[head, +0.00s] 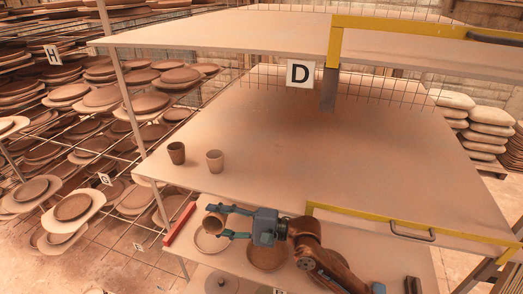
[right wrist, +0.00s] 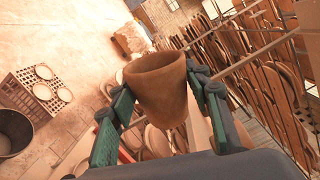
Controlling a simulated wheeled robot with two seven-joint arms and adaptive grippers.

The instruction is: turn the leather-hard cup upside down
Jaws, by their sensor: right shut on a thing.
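My right gripper (head: 222,222) is shut on a brown cup (head: 213,225), over the left end of the lower shelf. In the right wrist view the cup (right wrist: 158,92) sits between the two green-and-dark fingers. Its wider rim faces the top of that view and its narrower end is towards the palm. In the head view the cup looks tilted; its exact angle is hard to tell. A dark brown cup (head: 176,153) and a paler cup (head: 214,161) stand mouth up on the big board, near its left front corner. My left gripper is not in view.
The lower shelf (head: 345,238) bears round discs, one pale (head: 207,243) below the held cup and one brown (head: 267,257) under my arm. A red bar (head: 180,223) lies at its left end. A yellow rail (head: 375,224) borders the board, whose middle is bare.

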